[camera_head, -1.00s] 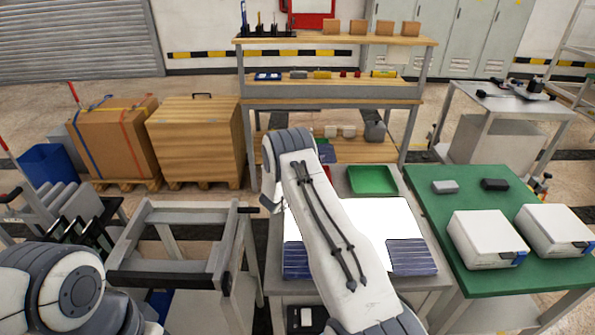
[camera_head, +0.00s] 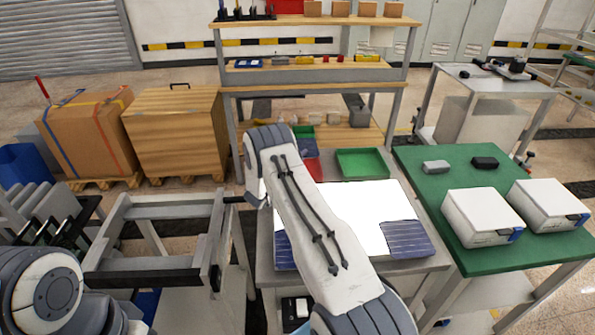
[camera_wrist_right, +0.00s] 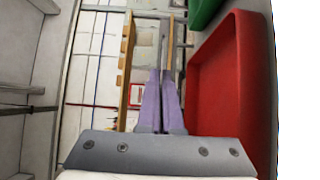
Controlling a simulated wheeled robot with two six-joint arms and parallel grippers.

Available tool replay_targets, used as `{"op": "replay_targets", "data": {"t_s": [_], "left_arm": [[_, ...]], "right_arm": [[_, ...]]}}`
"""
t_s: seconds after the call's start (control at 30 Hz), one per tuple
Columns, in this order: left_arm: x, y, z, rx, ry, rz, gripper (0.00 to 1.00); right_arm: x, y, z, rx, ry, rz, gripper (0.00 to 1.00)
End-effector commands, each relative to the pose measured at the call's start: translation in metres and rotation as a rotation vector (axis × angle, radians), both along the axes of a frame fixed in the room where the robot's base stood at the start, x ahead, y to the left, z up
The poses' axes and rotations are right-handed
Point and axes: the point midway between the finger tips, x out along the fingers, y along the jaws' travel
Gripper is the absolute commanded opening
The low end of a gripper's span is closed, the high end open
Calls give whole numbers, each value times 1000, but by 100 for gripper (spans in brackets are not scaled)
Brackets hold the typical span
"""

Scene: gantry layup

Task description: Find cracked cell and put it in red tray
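In the head view a blue cell (camera_head: 407,239) lies at the right end of the bright white panel, and another blue cell (camera_head: 284,251) shows partly behind my right arm. I cannot make out a crack on either. The red tray (camera_head: 311,169) stands behind the panel, partly covered by my arm; it fills the right side of the right wrist view (camera_wrist_right: 232,85). My right gripper (camera_wrist_right: 164,75) has its fingers close together, left of the red tray's wall. Whether a thin cell is between them is unclear. In the head view my arm hides it. My left gripper is out of view.
A green tray (camera_head: 362,162) stands right of the red one. A green table (camera_head: 440,210) with white boxes (camera_head: 482,217) is at the right. A grey frame stand (camera_head: 150,268) is at the left, and a wooden shelf bench (camera_head: 315,75) at the back.

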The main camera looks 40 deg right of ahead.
Motion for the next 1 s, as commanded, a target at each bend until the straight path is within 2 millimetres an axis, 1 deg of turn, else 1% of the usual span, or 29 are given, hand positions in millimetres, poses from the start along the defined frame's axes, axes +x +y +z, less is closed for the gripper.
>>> {"op": "replay_targets", "data": {"t_s": [0.13, 0.17, 0.2, 0.23, 0.53, 0.63, 0.77, 1.0], "left_arm": [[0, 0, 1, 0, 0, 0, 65], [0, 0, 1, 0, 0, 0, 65], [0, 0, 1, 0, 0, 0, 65], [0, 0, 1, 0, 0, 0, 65], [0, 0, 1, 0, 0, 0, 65], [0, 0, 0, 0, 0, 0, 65], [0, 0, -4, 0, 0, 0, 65], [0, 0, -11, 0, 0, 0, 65]], "right_arm": [[0, 1, 1, 0, 0, 1, 0], [0, 1, 1, 0, 0, 1, 10], [0, 1, 1, 0, 0, 1, 25], [0, 1, 1, 0, 0, 1, 36], [0, 1, 0, 1, 0, 1, 37], [-1, 6, 0, 1, 1, 2, 37], [-7, 24, -1, 2, 2, 5, 37], [-23, 70, -1, 0, 2, 5, 37]]}}
